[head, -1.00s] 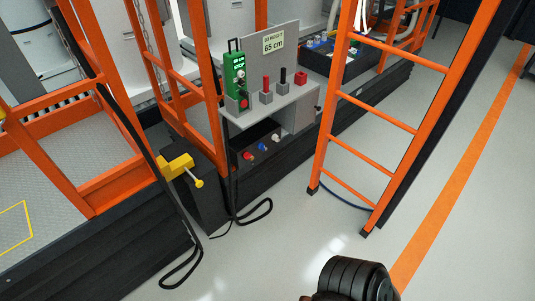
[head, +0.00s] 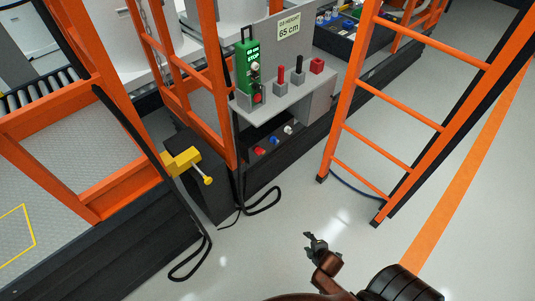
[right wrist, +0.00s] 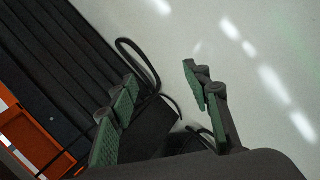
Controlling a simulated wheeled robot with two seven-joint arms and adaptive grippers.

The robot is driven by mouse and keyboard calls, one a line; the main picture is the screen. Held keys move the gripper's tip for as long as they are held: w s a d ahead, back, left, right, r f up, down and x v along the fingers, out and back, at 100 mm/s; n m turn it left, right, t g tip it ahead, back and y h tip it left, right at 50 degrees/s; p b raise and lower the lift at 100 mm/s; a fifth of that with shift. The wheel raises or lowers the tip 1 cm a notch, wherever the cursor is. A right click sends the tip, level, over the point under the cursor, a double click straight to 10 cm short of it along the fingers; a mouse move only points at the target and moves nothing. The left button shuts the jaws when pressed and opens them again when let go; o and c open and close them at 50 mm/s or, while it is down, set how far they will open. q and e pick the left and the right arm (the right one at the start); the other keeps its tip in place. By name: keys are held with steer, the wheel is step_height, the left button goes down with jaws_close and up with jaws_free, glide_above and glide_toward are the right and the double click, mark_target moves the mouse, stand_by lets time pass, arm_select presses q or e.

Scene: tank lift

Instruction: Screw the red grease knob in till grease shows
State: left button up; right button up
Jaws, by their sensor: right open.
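A small red knob (head: 259,151) sits at the left end of a row of knobs, low in a dark recess under the grey control shelf. A blue knob (head: 274,140) and a white knob (head: 288,130) are to its right. My right gripper (head: 315,243) is in the lower middle of the head view, in front of the floor and well apart from the knobs. In the right wrist view its green-padded fingers (right wrist: 160,78) are spread with nothing between them. No red knob shows in that view. My left gripper is not in view.
The grey shelf (head: 281,101) holds a green handheld unit (head: 250,68), two levers and a red box (head: 317,66). An orange ladder (head: 392,149) stands at right. Floor in front is clear.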

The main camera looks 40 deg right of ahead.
steer(key=w+d+r+n+t, duration=0.2)
steer(key=w+r+n, duration=0.2)
steer(key=w+r, duration=0.25)
steer(key=w+d+r+n+t, duration=0.2)
steer(key=w+r+n+t, duration=0.15)
steer(key=w+r, duration=0.3)
steer(key=n+t+y+p, duration=0.2)
steer(key=n+t+y, duration=0.3)
steer(key=n, duration=1.2)
glide_toward(261, 153)
steer(key=h, duration=0.1)
steer(key=shift+n+t, duration=0.25)
steer(key=shift+n, duration=0.1)
steer(key=w, duration=0.4)
steer(key=w+a+b, duration=0.1)
steer(key=w, duration=0.2)
steer(key=shift+w+f, duration=0.1)
steer(key=shift+f, duration=0.1)
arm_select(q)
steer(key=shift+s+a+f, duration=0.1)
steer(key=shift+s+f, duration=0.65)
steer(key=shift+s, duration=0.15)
arm_select(e)
steer(key=shift+w+d, duration=0.1)
steer(key=shift+w, duration=0.45)
steer(key=shift+r, duration=0.1)
steer(key=shift+c, duration=0.6)
steer(key=c, duration=1)
